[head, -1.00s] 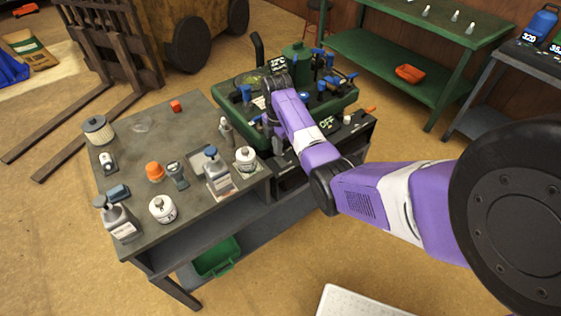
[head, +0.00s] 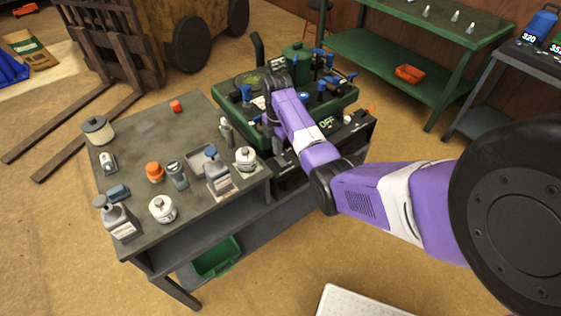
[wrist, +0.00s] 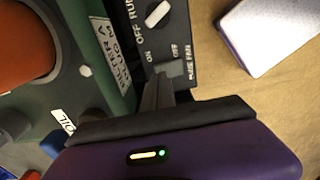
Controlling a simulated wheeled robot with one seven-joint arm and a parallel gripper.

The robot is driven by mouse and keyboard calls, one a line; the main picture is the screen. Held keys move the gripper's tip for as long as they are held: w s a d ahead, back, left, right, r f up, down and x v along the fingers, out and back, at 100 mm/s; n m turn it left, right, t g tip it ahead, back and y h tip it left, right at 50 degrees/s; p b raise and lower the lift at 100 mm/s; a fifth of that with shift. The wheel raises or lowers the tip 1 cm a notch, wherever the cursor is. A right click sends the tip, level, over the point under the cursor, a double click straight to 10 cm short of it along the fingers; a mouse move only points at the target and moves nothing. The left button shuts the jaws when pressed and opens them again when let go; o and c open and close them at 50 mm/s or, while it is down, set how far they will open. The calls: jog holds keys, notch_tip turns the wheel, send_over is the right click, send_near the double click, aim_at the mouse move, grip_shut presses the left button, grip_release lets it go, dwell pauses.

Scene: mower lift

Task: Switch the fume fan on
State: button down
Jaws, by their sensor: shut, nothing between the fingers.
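The fume fan switch (wrist: 172,68) is a small grey rocker on a dark panel (wrist: 180,22) in the wrist view. ON and OFF are printed beside it, with a FUME FAN label. My gripper (wrist: 158,80) is shut and empty. Its fingertips are at the ON-side edge of the rocker and cover part of it. I cannot tell whether they touch it or which way the rocker is tipped. In the head view my purple arm hides the gripper and the switch.
A white knob (wrist: 158,14) marked OFF and RUN is on the same panel. A green machine (head: 340,98) with blue-handled parts surrounds my wrist. A grey bench (head: 145,190) with several bottles and canisters stands to its left. Open floor (head: 420,145) lies right.

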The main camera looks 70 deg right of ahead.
jog(key=shift+f+b, duration=0.7)
jog(key=shift+f, duration=0.45)
dwell(0.6)
notch_tip(320, 180, up, 7)
jog(key=p, duration=0.7)
jog(key=shift+r, duration=0.15)
jog(key=shift+s, duration=0.1)
dwell(0.6)
